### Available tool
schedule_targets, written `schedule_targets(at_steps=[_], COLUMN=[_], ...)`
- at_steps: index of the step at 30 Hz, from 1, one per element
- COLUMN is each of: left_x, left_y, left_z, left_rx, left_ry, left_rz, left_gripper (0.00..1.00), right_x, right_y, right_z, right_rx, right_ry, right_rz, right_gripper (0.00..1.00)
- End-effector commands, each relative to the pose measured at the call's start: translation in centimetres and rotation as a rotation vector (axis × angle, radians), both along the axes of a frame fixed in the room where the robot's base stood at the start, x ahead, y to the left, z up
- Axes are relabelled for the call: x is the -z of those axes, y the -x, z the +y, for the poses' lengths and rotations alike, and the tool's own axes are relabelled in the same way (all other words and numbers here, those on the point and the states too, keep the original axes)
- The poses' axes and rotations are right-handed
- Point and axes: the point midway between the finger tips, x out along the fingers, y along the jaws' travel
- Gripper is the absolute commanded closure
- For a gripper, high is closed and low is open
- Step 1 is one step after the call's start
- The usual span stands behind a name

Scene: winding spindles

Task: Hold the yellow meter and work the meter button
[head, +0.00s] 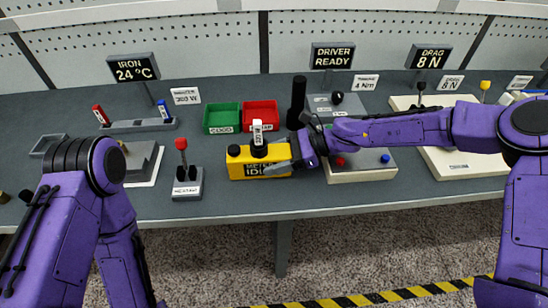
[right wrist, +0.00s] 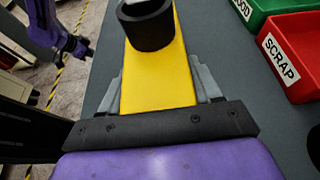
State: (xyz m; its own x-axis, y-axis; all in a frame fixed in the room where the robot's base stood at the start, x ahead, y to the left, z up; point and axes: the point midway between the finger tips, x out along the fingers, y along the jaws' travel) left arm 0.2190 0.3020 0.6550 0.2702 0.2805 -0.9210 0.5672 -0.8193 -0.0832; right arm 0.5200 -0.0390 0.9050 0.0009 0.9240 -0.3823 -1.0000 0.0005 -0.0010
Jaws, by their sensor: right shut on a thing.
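My right gripper (head: 286,165) is shut on the meter's right end. In the right wrist view its grey fingers flank the yellow body (right wrist: 160,78). My left gripper is outside the head view; a small dark tip (right wrist: 82,48) of my left arm shows in the right wrist view.
Green (head: 222,118) and red (head: 260,114) bins stand behind the meter. A red-topped lever on a grey base (head: 187,184) stands to its left. A beige box (head: 360,170) with red and blue buttons lies under my right arm. A black post (head: 297,103) stands behind.

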Motion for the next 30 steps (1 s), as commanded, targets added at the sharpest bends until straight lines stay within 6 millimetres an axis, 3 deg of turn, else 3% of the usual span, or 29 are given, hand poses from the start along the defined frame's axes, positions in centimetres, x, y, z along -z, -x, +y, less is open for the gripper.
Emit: schedule_targets(at_steps=[27, 30], left_x=[0.03, 0.11], left_y=[-0.01, -0.13], left_z=[-0.01, -0.85], left_rx=[0.000, 0.006], left_ry=[0.000, 0.024], left_rz=[0.000, 0.011], left_gripper=[1.00, 1.00], right_x=[0.31, 0.31], right_y=[0.20, 0.20], right_z=[-0.01, -0.01], right_rx=[-0.003, -0.003], right_ry=[0.003, 0.003], right_rz=[0.005, 0.005], right_gripper=[0.76, 0.76])
